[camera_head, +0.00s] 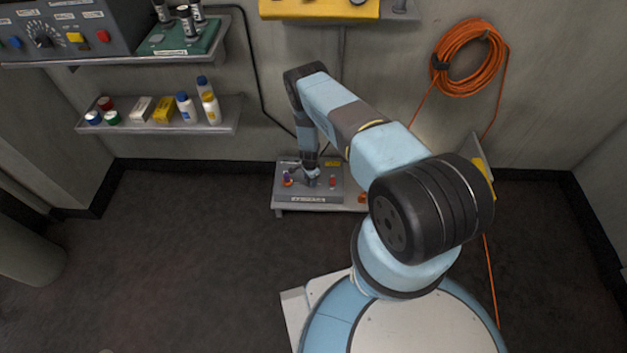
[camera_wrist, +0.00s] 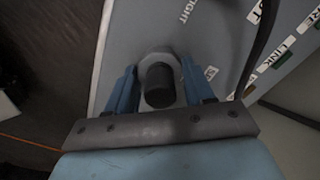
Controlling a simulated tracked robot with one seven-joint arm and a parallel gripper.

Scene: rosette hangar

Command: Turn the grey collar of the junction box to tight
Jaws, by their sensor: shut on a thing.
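The junction box (camera_head: 322,193) is a grey box on a low shelf against the back wall in the head view. Its top face (camera_wrist: 215,40) fills much of the wrist view, with white labels on it. The grey collar (camera_wrist: 157,57) shows in the wrist view around a dark cylinder (camera_wrist: 159,85). My gripper (camera_wrist: 157,83) is shut on the collar, one blue finger on each side. In the head view my gripper (camera_head: 311,176) points down at the box, and the collar is too small there to make out.
A black cable (camera_wrist: 262,45) runs close to the right of my gripper. Red and orange parts (camera_head: 333,182) sit on the box. Above are a shelf of bottles (camera_head: 160,127) and a coiled orange hose (camera_head: 468,57).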

